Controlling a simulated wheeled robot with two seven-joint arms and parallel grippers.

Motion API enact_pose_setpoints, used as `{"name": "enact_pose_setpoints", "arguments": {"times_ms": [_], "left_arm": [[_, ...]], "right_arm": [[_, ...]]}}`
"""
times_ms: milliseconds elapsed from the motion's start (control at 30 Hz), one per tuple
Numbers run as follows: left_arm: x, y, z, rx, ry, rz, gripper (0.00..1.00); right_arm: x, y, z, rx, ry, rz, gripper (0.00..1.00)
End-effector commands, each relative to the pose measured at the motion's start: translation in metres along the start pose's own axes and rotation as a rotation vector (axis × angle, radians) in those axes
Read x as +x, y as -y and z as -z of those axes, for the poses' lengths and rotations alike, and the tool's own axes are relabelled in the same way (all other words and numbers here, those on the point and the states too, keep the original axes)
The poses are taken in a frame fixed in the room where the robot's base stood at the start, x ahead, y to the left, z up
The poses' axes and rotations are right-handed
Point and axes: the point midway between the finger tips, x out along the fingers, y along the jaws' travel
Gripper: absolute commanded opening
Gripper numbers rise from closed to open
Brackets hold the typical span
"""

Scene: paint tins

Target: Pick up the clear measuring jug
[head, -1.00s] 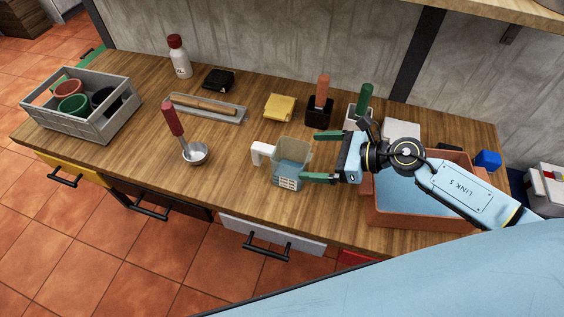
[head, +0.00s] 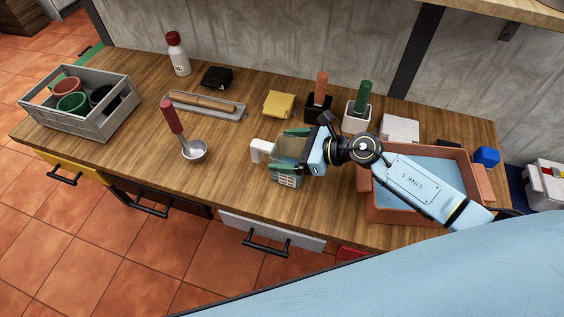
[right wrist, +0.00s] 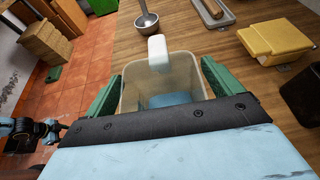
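The clear measuring jug (head: 287,148) stands upright on the wooden worktop, its white handle (head: 260,150) to the left and bluish content inside. My right gripper (head: 288,152) has its green fingers on either side of the jug, one at the far side and one at the near side. In the right wrist view the jug (right wrist: 165,80) sits between the two fingers, its handle pointing away. The fingers are spread about the jug's width, close to its walls; contact is not clear.
An orange tub (head: 415,212) of blue content lies under my right forearm. A yellow sponge-like block (head: 279,104), a black holder (head: 317,108) and a white holder (head: 357,118) are behind. A grey crate (head: 95,122) with pots is far left.

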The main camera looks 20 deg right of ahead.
Motion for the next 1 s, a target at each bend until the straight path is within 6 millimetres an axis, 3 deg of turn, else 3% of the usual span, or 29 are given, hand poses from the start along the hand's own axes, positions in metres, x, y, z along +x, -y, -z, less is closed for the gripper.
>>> {"name": "enact_pose_setpoints", "arguments": {"times_ms": [67,433,733,1000], "left_arm": [[0.000,0.003,0.000,0.001,0.001,0.003,0.59],[0.000,0.005,0.001,0.002,-0.001,0.007,0.59],[-0.003,0.005,0.004,0.002,-0.005,0.007,0.59],[-0.023,0.000,0.007,-0.002,-0.009,0.000,0.59]], "right_arm": [[0.000,0.000,0.000,0.000,0.000,0.000,0.80],[0.000,0.000,0.000,0.001,0.000,0.000,0.32],[-0.003,0.001,-0.006,-0.001,0.002,0.001,0.31],[-0.023,0.001,-0.054,-0.006,0.003,0.001,0.31]]}}
